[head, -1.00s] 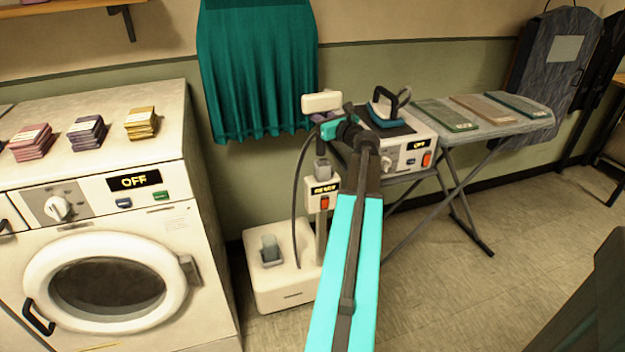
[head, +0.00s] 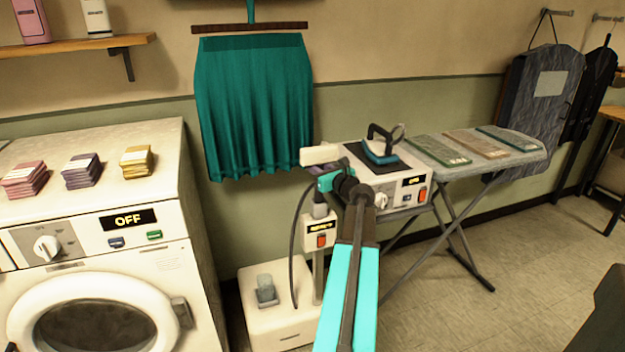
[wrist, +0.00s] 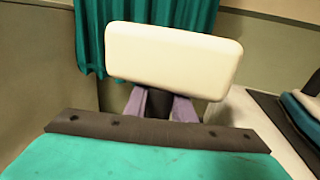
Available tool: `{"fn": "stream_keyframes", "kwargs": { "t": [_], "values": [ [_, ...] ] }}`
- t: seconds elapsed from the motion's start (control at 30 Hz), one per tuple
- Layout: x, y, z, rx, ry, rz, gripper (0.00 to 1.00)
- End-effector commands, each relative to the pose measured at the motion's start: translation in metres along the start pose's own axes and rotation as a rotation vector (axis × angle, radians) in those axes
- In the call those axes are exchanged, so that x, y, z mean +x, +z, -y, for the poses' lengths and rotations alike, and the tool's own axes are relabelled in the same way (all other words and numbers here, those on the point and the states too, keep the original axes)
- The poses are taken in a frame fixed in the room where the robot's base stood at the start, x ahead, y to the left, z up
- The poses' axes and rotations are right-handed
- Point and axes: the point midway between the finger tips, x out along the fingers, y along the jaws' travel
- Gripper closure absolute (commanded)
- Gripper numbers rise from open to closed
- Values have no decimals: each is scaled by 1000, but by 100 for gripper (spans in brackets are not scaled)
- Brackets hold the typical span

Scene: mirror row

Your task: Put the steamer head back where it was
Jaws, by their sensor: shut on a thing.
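The steamer head (head: 320,154) is a cream block with a dark neck, and a dark hose hangs from it. It is held just above the steamer's post (head: 319,262), whose top has a grey holder (head: 320,207). My gripper (head: 328,180) is shut on the steamer head's neck; my arm hides part of the grip. In the wrist view the steamer head (wrist: 172,60) fills the upper middle, with purple pads of my gripper (wrist: 158,105) on both sides of its dark neck. I cannot tell whether the neck touches the holder.
The steamer base (head: 262,325) stands on the floor beside the washer (head: 130,225). A teal skirt (head: 250,110) hangs on the wall behind. To the right are a cream unit with an iron (head: 380,152) and an ironing board (head: 540,160) with folded cloths.

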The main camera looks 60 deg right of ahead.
Motion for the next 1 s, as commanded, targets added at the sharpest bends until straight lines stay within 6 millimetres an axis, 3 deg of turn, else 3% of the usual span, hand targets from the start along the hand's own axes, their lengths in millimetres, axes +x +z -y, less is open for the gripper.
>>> {"fn": "stream_keyframes", "kwargs": {
  "t": [0.47,0.8,1.0],
  "values": [
    [0,-8,-1,0,1,1,100],
    [1,-39,-1,2,2,1,100],
    [1,-44,-2,0,2,2,100]
  ]
}}
